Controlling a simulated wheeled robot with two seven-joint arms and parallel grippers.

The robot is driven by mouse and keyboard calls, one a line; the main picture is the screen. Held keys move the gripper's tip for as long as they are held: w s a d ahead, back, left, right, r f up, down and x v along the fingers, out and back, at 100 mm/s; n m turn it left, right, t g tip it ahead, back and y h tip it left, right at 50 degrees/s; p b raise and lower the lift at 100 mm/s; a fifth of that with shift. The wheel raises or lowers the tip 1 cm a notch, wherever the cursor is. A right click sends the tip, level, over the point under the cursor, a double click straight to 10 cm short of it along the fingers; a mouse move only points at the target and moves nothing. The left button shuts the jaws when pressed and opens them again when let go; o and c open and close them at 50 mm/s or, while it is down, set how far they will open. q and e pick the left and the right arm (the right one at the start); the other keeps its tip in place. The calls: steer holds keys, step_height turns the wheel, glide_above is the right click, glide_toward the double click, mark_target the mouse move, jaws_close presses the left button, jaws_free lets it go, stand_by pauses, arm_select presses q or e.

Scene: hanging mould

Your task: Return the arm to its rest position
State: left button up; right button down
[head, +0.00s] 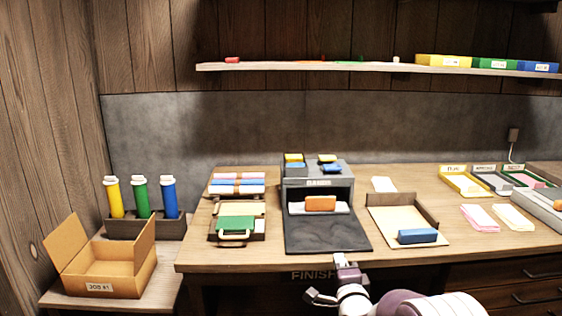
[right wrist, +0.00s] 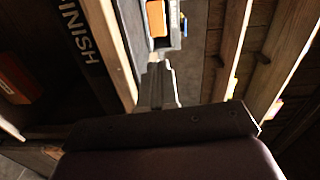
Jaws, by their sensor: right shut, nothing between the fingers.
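My right gripper (head: 340,260) is at the front edge of the workbench, just below the black mat, with its arm coming in from the lower right. Its fingers are shut and empty; they also show in the right wrist view (right wrist: 158,85). My left gripper is not in view. On the workbench (head: 400,262) stands a dark grey box-shaped unit (head: 318,182) with an orange block (head: 320,203) in its open front. The orange block also shows in the right wrist view (right wrist: 156,18). The black mat (head: 326,236) lies in front of it.
Right is a tray (head: 385,215) with a blue block (head: 417,236). A cardboard box (head: 105,262) and several bottles (head: 140,197) stand far left. A shelf (head: 300,67) runs above. The bench edge lies close to my gripper.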

steer(key=s+f+n+g, duration=0.9)
steer(key=s+f+n, duration=0.15)
steer(key=f, duration=0.35)
steer(key=s+d+r+n+g, duration=0.1)
steer(key=s+d+n+g, duration=0.2)
steer(key=s, duration=0.8)
steer(key=s+d+r+n+g, duration=0.1)
steer(key=s+n+g, duration=0.35)
steer(key=s, duration=0.65)
arm_select(q)
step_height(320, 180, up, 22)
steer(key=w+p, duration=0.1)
steer(key=p, duration=2.1)
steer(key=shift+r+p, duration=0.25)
steer(key=shift+p, duration=0.1)
arm_select(e)
step_height(320, 180, up, 24)
steer(key=m, duration=0.1)
steer(key=shift+f+h, duration=0.15)
steer(key=shift+h, duration=0.15)
